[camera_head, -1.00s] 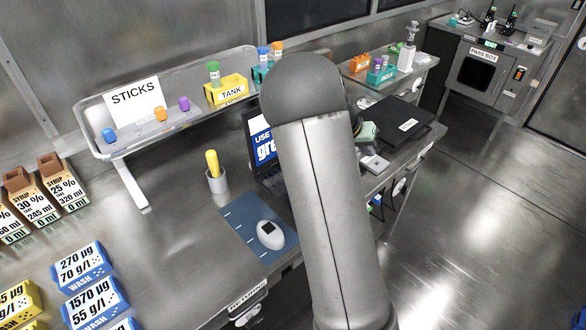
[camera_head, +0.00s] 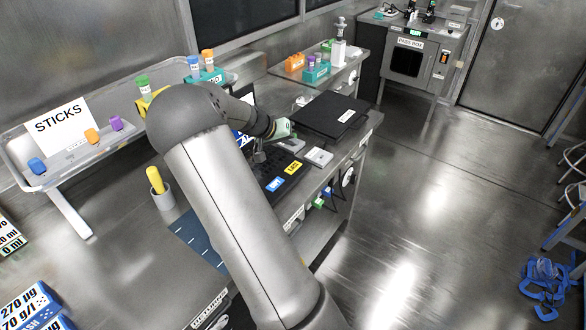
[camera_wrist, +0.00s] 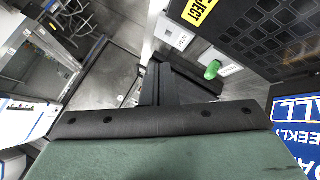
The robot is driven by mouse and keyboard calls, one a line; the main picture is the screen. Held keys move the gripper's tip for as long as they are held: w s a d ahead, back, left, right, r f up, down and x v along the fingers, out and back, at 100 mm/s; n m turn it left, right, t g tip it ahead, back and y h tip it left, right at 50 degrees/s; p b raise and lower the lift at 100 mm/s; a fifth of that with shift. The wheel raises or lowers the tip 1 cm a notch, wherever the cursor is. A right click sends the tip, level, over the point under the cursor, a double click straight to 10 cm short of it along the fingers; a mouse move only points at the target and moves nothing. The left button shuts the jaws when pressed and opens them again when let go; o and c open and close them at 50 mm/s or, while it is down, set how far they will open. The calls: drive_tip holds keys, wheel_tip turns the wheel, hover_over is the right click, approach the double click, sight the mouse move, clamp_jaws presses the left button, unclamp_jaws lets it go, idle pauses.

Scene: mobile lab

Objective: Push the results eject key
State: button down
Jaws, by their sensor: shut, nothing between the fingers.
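The eject key is a yellow key with black lettering (camera_head: 293,167) on the black laptop keyboard (camera_head: 270,180). In the wrist view the yellow EJECT key (camera_wrist: 200,10) is at the top edge, partly cut off, beside the black keyboard (camera_wrist: 275,35). My gripper (camera_wrist: 165,78) is shut and empty, its dark fingers below the key in that picture and apart from it. In the head view my gripper (camera_head: 260,153) is above the laptop, small and partly hidden by my arm. The laptop screen (camera_wrist: 297,115) shows at right in the wrist view.
A small light-grey device (camera_head: 319,156) and a black case (camera_head: 328,115) stand to the right. A green knob (camera_wrist: 212,70) shows near my fingers. A cup with a yellow item (camera_head: 160,190) stands left.

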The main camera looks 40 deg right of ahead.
drive_tip(key=b, duration=0.4)
hover_over(290, 168)
wheel_tip(290, 168, down, 6)
drive_tip(key=shift+s+f, duration=0.1)
drive_tip(key=shift+f, duration=0.6)
idle(1.2)
drive_tip(key=shift+f+b, duration=0.4)
drive_tip(key=shift+b, duration=0.4)
drive_tip(key=shift+f+b, duration=0.4)
drive_tip(key=shift+b, duration=0.05)
drive_tip(key=shift+r, duration=0.2)
idle(0.5)
drive_tip(key=shift+r, duration=0.65)
